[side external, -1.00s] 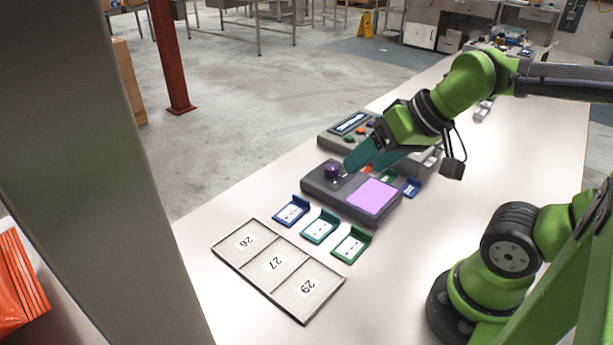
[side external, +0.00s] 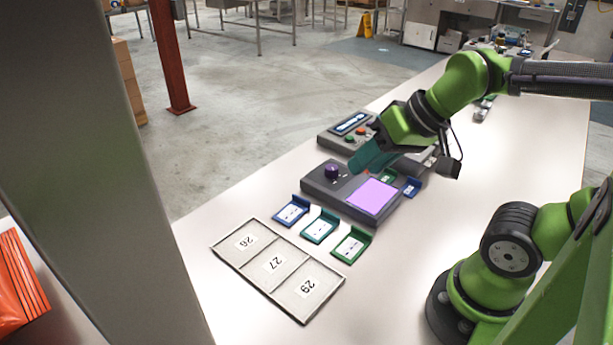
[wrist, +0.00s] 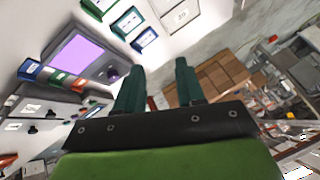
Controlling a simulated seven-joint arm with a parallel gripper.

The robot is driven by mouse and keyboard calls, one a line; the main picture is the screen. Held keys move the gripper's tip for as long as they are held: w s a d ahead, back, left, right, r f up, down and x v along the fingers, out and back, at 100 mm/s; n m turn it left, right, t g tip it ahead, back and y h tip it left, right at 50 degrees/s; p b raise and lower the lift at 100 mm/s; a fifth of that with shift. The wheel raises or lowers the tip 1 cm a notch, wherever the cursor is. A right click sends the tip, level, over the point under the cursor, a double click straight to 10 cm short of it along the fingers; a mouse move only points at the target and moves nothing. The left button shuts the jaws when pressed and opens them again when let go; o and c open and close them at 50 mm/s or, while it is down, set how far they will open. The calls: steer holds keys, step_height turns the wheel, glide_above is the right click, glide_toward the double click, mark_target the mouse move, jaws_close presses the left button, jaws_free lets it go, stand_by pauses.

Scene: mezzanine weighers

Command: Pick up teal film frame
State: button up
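The teal film frame (side external: 320,228) stands on the white table between a blue frame (side external: 292,212) and a green frame (side external: 351,245), with a label on its face. In the wrist view the teal frame (wrist: 127,21) shows at the top, between the green frame (wrist: 97,8) and the blue frame (wrist: 145,40). My gripper (side external: 366,162) is above the grey device, up and to the right of the teal frame and apart from it. In the wrist view my gripper (wrist: 158,76) has its two teal fingers spread with nothing between them.
A tray (side external: 230,263) with sections labelled 26, 27 and 29 lies in front of the frames. The grey device (side external: 318,188) has a purple screen and a knob. A second device (side external: 335,140) is farther back.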

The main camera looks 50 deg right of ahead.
mark_target(330, 212)
steer(key=w+d+f+n+g+h, duration=0.2)
steer(key=w+d+f+n+g, duration=0.35)
steer(key=w, duration=0.75)
steer(key=shift+m+g, duration=0.55)
steer(key=shift+g, duration=0.1)
steer(key=f, duration=0.5)
steer(key=d+f, duration=0.1)
steer(key=f, duration=1.1)
steer(key=shift+s+d+f, duration=0.2)
steer(key=shift+s+d, duration=0.05)
jaws_close()
